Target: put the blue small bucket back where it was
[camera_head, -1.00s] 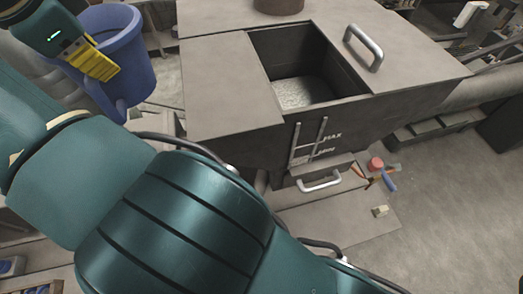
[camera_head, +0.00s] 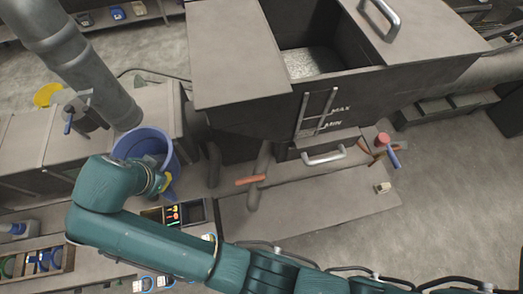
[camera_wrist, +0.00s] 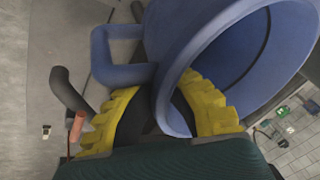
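The blue bucket (camera_head: 146,142) is at the left in the head view, beside the grey cabinets and left of the large grey hopper. My gripper (camera_head: 168,187) is at its near side, partly hidden by my arm. In the wrist view, the bucket (camera_wrist: 225,55) fills the upper right, tilted in the picture with its open mouth showing. Its square handle (camera_wrist: 120,74) juts out to the left. The yellow fingers of my gripper (camera_wrist: 162,88) lie on either side of the bucket's wall near the rim. I cannot tell whether the bucket's bottom touches a surface.
The hopper (camera_head: 235,80) has an open top and a handled lid. A thick grey pipe (camera_head: 85,60) stands behind the bucket. Tools (camera_head: 383,152) lie on a low ledge at the right.

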